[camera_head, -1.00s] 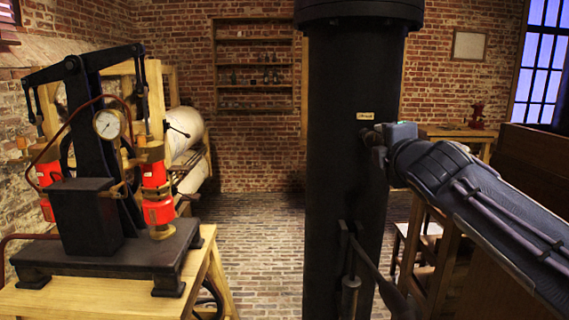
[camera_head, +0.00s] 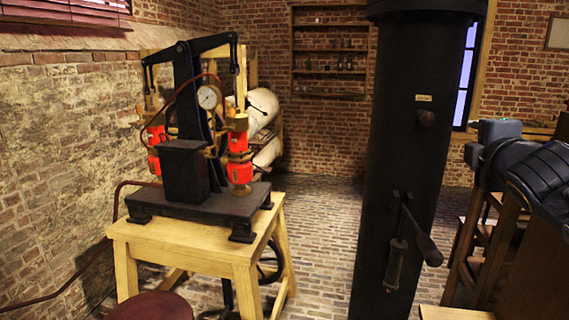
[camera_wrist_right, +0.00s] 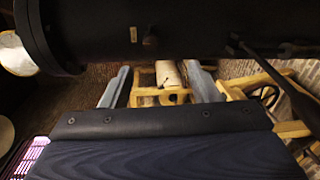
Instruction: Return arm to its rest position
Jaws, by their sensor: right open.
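My right arm comes in from the right edge in the head view, its gripper end (camera_head: 488,143) to the right of a tall black column (camera_head: 412,150) and apart from it in the picture. The column has a small round knob (camera_head: 427,119) and a lever handle (camera_head: 428,250) lower down. In the right wrist view the two fingers of my right gripper (camera_wrist_right: 160,85) stand wide apart with nothing held between them. The column (camera_wrist_right: 180,30) crosses the top of that view. My left gripper is not in view.
A black pump with a gauge (camera_head: 208,97) and red cylinders (camera_head: 240,155) stands on a wooden table (camera_head: 190,250) at left. A round dark red seat (camera_head: 150,306) is at the bottom. Wooden furniture (camera_head: 480,250) stands below my right arm. Brick floor (camera_head: 320,230) between table and column is clear.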

